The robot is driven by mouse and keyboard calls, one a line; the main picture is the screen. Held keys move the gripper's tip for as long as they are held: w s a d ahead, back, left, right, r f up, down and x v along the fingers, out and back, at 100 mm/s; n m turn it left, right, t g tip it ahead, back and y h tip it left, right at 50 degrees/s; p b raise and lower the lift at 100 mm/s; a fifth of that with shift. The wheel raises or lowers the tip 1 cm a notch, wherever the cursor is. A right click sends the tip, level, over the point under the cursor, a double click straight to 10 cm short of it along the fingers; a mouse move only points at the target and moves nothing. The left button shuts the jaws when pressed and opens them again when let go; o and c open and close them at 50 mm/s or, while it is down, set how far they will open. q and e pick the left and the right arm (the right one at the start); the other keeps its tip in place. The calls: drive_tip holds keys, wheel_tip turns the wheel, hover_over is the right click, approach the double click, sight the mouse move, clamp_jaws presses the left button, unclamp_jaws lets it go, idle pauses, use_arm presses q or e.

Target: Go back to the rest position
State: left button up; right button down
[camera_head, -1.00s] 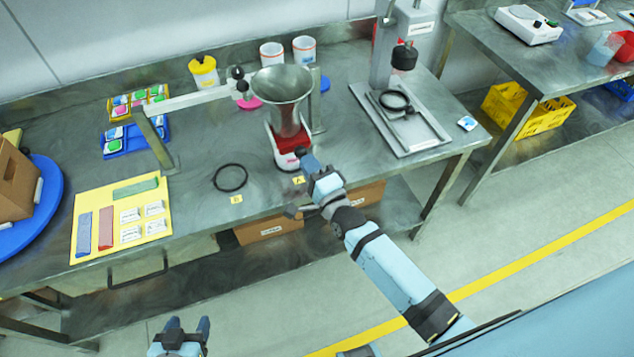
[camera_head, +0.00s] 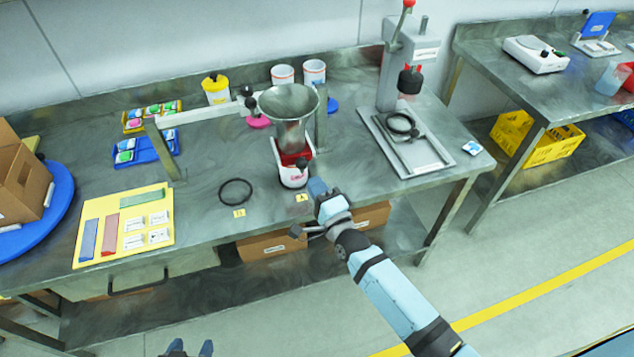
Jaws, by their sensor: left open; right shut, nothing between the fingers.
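My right gripper (camera_head: 310,210) is at the front edge of the steel workbench (camera_head: 220,205), just in front of the red and white container under the metal funnel (camera_head: 290,105). It is shut and holds nothing. Its arm reaches in from the lower right. My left gripper (camera_head: 190,350) shows only its fingertips at the bottom edge, low in front of the bench. It is open and empty, and the rest of it is out of the picture.
A black ring (camera_head: 235,191) and a yellow mat (camera_head: 122,225) with coloured bars lie on the bench. A press stand (camera_head: 405,140) stands to the right. Cardboard boxes (camera_head: 275,243) sit under the bench top. The floor in front is clear.

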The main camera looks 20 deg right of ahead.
use_arm(q)
drive_tip(key=shift+s+f+b, duration=0.25)
drive_tip(key=shift+f+b, duration=0.6)
drive_tip(key=shift+f, duration=0.05)
use_arm(e)
drive_tip(key=v, duration=1)
drive_tip(key=shift+s, duration=0.25)
drive_tip(key=shift+f, duration=0.15)
use_arm(q)
drive_tip(key=r+p, duration=0.2)
drive_tip(key=p, duration=0.1)
drive_tip(key=r+p, duration=0.2)
drive_tip(key=r, duration=0.1)
drive_tip(key=shift+a+r+p, duration=0.2)
drive_tip(key=shift+r+p, duration=0.1)
drive_tip(key=shift+p, duration=0.1)
use_arm(e)
drive_tip(key=s+d+f+n+g, duration=0.1)
drive_tip(key=s+f+n+g, duration=0.1)
drive_tip(key=s+n, duration=0.3)
drive_tip(key=s+d+f+n+g+h, duration=0.1)
drive_tip(key=s+f+n+g, duration=0.1)
drive_tip(key=s+n, duration=0.3)
drive_tip(key=s+d+f+n+g, duration=0.1)
drive_tip(key=s+n+g, duration=0.3)
drive_tip(key=n, duration=0.4)
drive_tip(key=shift+s+f+g, duration=0.3)
drive_tip(key=shift+s+f, duration=0.35)
drive_tip(key=shift+s, duration=0.15)
drive_tip(key=shift+d, duration=0.15)
